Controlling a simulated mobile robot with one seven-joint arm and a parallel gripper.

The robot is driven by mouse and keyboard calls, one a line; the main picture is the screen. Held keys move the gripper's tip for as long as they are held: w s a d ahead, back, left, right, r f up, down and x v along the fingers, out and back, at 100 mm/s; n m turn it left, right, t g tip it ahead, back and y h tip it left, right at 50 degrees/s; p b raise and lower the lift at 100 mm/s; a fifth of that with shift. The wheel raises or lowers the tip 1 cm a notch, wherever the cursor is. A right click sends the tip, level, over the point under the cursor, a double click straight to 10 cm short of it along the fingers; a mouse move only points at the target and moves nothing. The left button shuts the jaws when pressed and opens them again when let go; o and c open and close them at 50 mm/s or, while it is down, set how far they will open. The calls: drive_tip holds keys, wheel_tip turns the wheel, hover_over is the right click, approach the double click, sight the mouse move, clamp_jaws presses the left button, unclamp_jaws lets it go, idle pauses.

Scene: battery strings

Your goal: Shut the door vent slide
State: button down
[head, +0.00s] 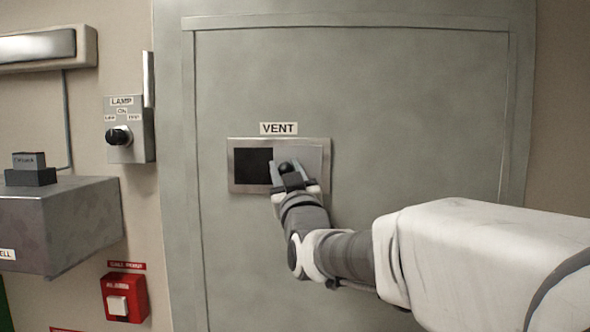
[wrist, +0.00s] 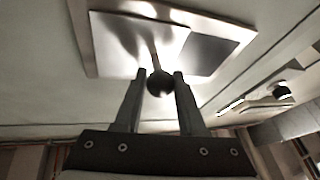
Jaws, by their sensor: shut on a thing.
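The vent (head: 234,183) is a metal frame under a VENT label on the grey door (head: 400,110). Its light slide plate (head: 316,155) covers the right part in the head view. A dark opening (head: 253,167) shows at the left. The slide's round black knob (head: 285,167) is at the plate's left side. My gripper (head: 287,176) is shut on the knob. In the wrist view, the knob (wrist: 160,84) sits between my two fingertips (wrist: 158,78), with the plate (wrist: 118,45) to its left and the dark opening (wrist: 208,54) to its right.
A LAMP switch box (head: 128,135) is on the wall left of the door. A grey box (head: 60,222) juts out at the left, above a red call point (head: 124,296). The door face around the vent is clear.

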drive_tip(key=a+b, duration=0.1)
drive_tip(key=a, duration=0.8)
drive_tip(key=shift+w+a+r, duration=0.1)
drive_tip(key=shift+a, duration=0.05)
drive_tip(key=c, duration=0.5)
unclamp_jaws()
drive_tip(key=shift+a, duration=0.2)
drive_tip(key=shift+d, duration=0.1)
drive_tip(key=b+v, duration=0.4)
drive_tip(key=v, duration=1.3)
drive_tip(key=shift+b, duration=0.3)
drive_tip(key=shift+d, duration=0.1)
